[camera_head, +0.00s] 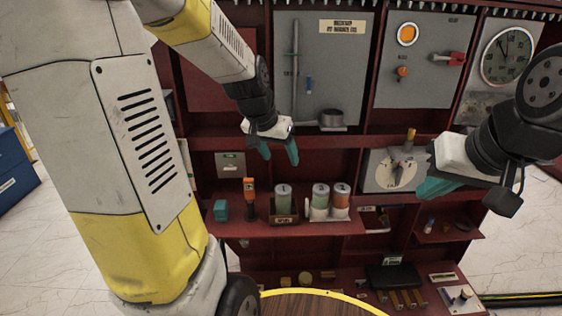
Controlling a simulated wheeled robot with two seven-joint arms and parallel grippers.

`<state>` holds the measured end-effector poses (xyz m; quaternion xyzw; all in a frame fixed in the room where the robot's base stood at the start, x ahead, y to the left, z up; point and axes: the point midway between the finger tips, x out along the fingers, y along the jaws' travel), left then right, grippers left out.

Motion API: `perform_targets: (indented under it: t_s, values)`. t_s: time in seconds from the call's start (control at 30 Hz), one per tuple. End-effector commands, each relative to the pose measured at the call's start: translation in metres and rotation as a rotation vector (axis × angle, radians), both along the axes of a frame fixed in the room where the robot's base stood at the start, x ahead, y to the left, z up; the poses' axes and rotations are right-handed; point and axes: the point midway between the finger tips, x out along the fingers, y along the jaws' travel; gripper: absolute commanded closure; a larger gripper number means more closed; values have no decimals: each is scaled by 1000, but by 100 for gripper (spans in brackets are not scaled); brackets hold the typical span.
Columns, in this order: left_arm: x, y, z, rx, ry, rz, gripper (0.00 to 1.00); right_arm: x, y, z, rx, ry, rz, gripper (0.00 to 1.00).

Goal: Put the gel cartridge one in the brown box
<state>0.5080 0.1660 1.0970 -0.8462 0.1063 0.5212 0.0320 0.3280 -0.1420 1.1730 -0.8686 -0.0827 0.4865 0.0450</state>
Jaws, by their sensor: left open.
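A brown box (284,219) with a small label sits on the middle shelf. A green cylinder with a grey top (283,196) stands in or just behind it; I cannot tell which. To its right stand a green-and-white cylinder (320,199) and an orange-and-white cylinder (341,198). I cannot read which one is gel cartridge one. My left gripper (278,152) is open and empty, with teal fingers, above the shelf and the box. My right gripper (432,187) hangs at the right, in front of the dial panel, and its fingers are seen from the side.
An orange-and-black bottle (249,198) and a teal block (221,210) stand left of the box. A dial panel (391,171) is at the right. Small parts lie on the lower shelf (345,285). A yellow-rimmed round wooden top (315,304) is in front.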

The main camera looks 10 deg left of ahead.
Motion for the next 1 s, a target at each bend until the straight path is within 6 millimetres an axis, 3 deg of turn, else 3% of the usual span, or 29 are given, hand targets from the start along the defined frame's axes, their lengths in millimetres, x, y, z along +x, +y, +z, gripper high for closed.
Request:
perform_targets:
  t_s: [0.03,0.13,0.3,0.4,0.6,1.0]
  values:
    - [-23,-5,22,-11,-21,12,36,0,0,0,0,0,0,100]
    - [-67,-13,48,-39,-37,41,36,0,0,0,0,0,0,100]
    - [-133,-20,71,-81,-57,87,36,0,0,0,0,0,0,100]
    - [-159,-22,75,-99,-66,105,36,0,0,0,0,0,0,100]
    - [-181,-23,75,-114,-66,123,36,0,0,0,0,0,0,100]
    - [-181,-23,75,-114,-66,123,36,0,0,0,0,0,0,100]
